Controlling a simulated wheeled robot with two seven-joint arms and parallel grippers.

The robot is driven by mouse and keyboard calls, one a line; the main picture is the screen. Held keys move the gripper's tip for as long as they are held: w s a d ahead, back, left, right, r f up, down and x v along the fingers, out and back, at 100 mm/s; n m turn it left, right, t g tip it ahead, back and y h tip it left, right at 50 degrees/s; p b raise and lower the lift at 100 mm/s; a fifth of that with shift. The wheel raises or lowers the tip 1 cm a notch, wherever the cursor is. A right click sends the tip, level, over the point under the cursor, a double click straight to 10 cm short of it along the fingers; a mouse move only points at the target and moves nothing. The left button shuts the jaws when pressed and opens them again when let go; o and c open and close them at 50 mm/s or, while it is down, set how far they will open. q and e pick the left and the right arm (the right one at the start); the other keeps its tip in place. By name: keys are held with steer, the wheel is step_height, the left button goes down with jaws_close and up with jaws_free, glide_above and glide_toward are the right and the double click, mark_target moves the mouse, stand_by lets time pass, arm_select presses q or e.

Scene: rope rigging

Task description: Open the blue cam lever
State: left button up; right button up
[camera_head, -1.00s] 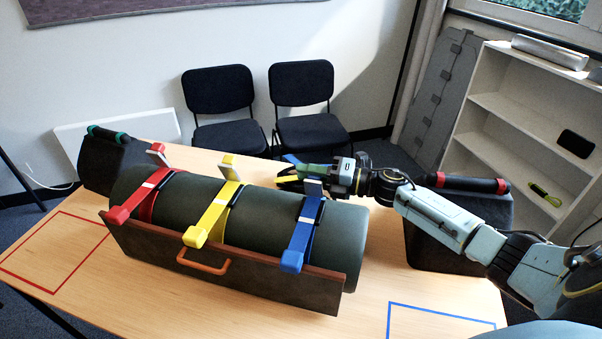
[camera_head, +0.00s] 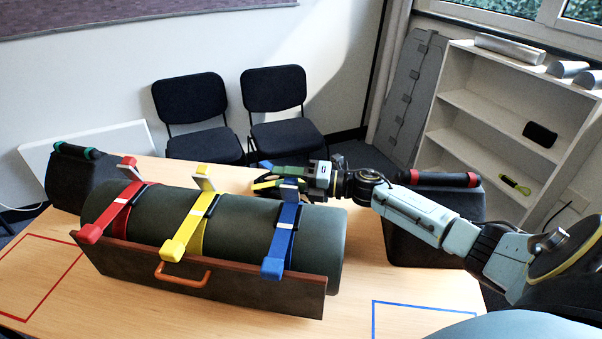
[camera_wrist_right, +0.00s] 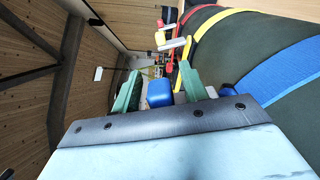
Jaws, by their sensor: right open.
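The blue cam lever belongs to the blue strap (camera_head: 283,236), which wraps the right part of a dark green cylinder (camera_head: 225,228). The lever's grey plate stands up on top of the roll, and a blue tip (camera_head: 265,163) shows behind it. My right gripper (camera_head: 268,180) is behind the roll at the blue strap, with its fingers pointing left. In the right wrist view its green fingers (camera_wrist_right: 155,92) are apart, with a blue block (camera_wrist_right: 160,93) visible between them. Whether they touch it, I cannot tell. My left gripper is not in view.
Yellow (camera_head: 188,232) and red (camera_head: 112,216) straps with raised levers cross the roll farther left. A brown board (camera_head: 200,278) with an orange handle (camera_head: 183,275) runs along the front. Dark cases stand at the left (camera_head: 88,178) and right (camera_head: 425,225). The table front is clear.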

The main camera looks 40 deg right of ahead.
steer(key=b+v, duration=0.1)
steer(key=v, duration=1.2)
steer(key=shift+d, duration=0.15)
